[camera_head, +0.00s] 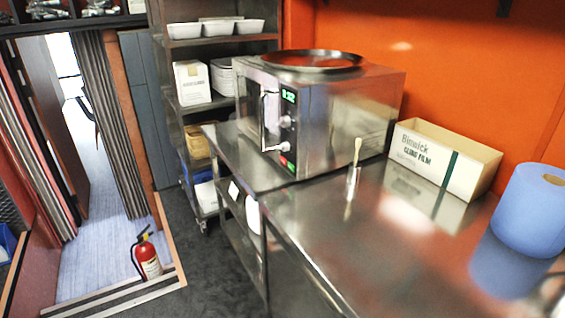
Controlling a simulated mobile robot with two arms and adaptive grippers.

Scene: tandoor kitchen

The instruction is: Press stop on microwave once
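The steel microwave (345,122) stands on the metal counter, its front turned to the left. Its control panel (288,125) shows a lit green display (289,96), knobs below it, and small green and red buttons (291,167) near the bottom edge. I cannot read any label on the buttons. The door handle (264,120) is upright and the door looks closed. A round dark tray (312,61) lies on top of the microwave. Neither of my grippers shows in the head view.
On the counter (310,215) stand a small metal holder with a brush (353,180), a cling film box (440,160) and a blue paper roll (530,210). Shelving (170,70) stands behind. A fire extinguisher (147,257) is on the floor by the doorway. Grey floor left of the counter is clear.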

